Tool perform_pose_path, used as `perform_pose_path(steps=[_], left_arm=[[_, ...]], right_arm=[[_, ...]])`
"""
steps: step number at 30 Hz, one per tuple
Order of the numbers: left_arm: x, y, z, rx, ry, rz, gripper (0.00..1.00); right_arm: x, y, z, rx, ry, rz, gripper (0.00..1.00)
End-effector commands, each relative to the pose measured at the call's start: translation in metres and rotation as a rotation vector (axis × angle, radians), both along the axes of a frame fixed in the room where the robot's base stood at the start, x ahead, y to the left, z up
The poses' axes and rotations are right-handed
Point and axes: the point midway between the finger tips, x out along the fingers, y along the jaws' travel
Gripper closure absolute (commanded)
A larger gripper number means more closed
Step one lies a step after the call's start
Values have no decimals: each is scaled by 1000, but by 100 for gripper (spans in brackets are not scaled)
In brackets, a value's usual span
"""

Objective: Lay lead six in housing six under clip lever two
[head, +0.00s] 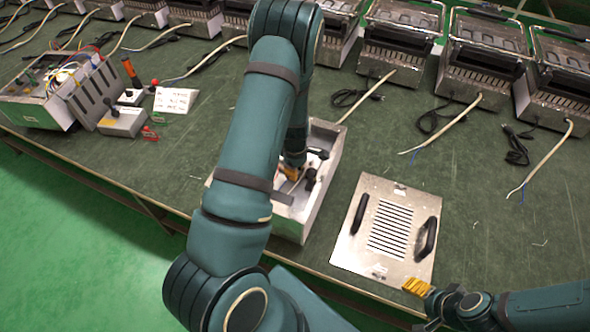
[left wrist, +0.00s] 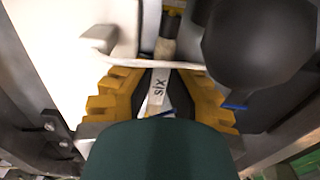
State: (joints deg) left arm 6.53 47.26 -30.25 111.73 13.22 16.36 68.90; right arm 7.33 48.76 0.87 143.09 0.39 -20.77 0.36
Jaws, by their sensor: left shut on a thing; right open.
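Lead six, with a white tag reading SIX (left wrist: 157,92), lies between the yellow fingers of my left gripper (left wrist: 160,100) in the left wrist view. The gripper is shut on it. A dark round knob (left wrist: 258,45), possibly a clip lever's end, stands close to the right finger. In the head view my left gripper (head: 291,171) is down inside an open metal housing (head: 294,226), largely hidden by my arm. Whether the lead lies under a lever cannot be told. My right gripper (head: 416,287) is open and empty near the table's front edge.
A slotted metal cover with two black handles (head: 385,230) lies right of the housing. Several similar metal units (head: 484,58) with cables line the back.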

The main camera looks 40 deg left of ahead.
Motion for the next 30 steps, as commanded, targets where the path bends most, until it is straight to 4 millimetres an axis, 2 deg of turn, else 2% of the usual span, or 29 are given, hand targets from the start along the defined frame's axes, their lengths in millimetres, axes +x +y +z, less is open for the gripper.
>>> perform_pose_path(steps=[9,10,11,12,23,26,30], left_arm=[[0,0,-4,0,-1,0,100],[0,0,-3,0,-1,0,76],[1,0,-3,0,-1,0,66],[0,0,-2,0,-1,0,60],[1,0,1,0,-1,-1,60],[1,0,12,0,-3,-1,60],[2,0,39,1,-5,-2,60]], right_arm=[[-1,1,-3,1,2,3,28],[-1,1,-3,1,2,3,28],[-1,1,-2,1,2,3,28],[-1,0,-2,1,2,3,28],[0,0,1,1,0,1,28],[1,0,4,0,-1,0,28],[2,0,10,-1,-5,-3,28]])
